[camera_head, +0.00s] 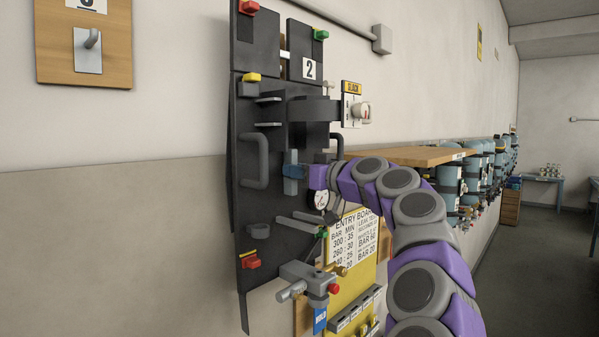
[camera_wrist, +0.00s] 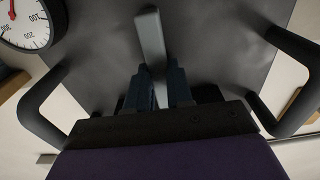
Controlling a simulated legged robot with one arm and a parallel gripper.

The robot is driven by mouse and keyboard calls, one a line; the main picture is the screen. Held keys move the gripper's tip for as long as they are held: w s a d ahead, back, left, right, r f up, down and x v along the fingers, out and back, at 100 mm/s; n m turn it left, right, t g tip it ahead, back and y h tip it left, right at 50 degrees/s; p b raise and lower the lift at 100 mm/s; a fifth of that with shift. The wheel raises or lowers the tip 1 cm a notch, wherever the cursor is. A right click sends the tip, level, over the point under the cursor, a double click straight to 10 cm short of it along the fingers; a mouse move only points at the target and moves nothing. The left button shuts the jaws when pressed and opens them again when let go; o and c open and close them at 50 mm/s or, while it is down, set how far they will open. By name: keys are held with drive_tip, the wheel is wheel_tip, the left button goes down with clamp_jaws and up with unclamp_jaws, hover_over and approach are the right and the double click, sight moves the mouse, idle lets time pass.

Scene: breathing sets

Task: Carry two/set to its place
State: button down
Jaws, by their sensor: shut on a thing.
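The breathing set two (camera_head: 275,200) is a black backplate with dark side handles, coloured clips, a gauge and a white tag reading 2. It stands upright in front of the wall, its face turned to the right. My gripper (camera_head: 293,172) reaches it from the right at mid-height. In the wrist view, the two dark fingers of my gripper (camera_wrist: 160,88) are shut on a light grey bar (camera_wrist: 150,32) on the plate. The plate's surface (camera_wrist: 215,45) fills much of that view. I cannot tell whether the set touches the wall.
A wooden board with a hook (camera_head: 88,50) hangs at upper left. A yellow entry board (camera_head: 352,275) is partly behind the set and my arm. A wooden shelf (camera_head: 410,155) juts out at right, with several blue cylinders (camera_head: 447,180) beyond. Floor (camera_head: 540,270) is free at right.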

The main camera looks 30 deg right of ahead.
drive_tip(key=shift+p+x, duration=0.6)
drive_tip(key=shift+x, duration=1)
drive_tip(key=shift+f+b, duration=0.9)
drive_tip(key=shift+b, duration=0.2)
idle(0.5)
